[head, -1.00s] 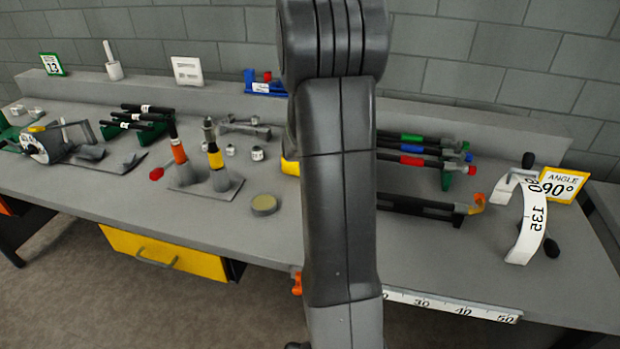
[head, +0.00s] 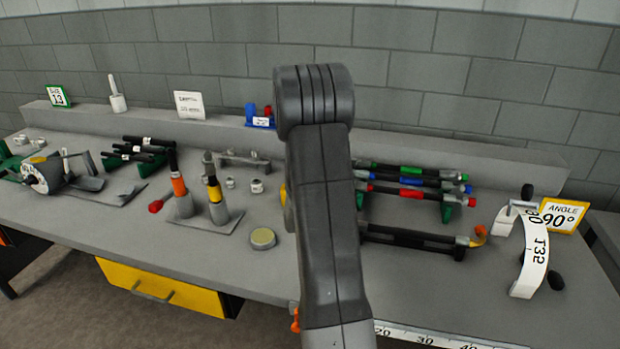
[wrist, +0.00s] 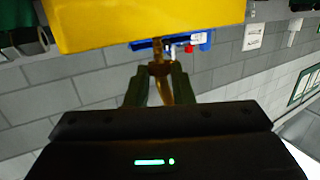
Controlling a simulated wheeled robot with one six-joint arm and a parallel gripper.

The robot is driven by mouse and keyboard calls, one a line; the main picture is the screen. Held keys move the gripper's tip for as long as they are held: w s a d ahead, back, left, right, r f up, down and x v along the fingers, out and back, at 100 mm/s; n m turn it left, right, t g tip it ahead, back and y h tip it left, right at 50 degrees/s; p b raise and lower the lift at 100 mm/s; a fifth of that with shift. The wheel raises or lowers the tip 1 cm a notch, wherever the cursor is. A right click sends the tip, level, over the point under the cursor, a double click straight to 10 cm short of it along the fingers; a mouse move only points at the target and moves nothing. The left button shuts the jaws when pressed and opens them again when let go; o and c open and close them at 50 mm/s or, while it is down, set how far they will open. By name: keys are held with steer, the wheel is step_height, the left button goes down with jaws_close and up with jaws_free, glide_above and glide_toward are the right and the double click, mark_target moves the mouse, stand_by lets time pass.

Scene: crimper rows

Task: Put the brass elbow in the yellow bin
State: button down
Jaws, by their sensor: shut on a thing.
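In the wrist view my gripper (wrist: 158,84) is shut on the brass elbow (wrist: 159,70), a golden curved piece held between the two dark fingers. The yellow bin (wrist: 145,22) fills the top of that view, close beyond the elbow's end; whether they touch I cannot tell. The bin's opening is not visible. In the head view my arm hides my gripper and the elbow. Only a small yellow edge of the bin (head: 283,194) shows left of the arm.
On the grey bench (head: 340,290) stand two upright tools with orange and yellow bands (head: 200,195) and a round tin (head: 263,238). Banded black tools (head: 410,182) lie in a rack at right, near a white angle scale (head: 532,255). A blue holder (head: 260,116) sits on the back ledge.

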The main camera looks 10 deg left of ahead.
steer(key=shift+f+b, duration=0.3)
steer(key=shift+b, duration=0.2)
steer(key=shift+f+b, duration=0.35)
steer(key=shift+b, duration=0.25)
steer(key=shift+r, duration=0.1)
steer(key=c, duration=1.3)
jaws_free()
steer(key=shift+o, duration=0.2)
steer(key=shift+r, duration=0.1)
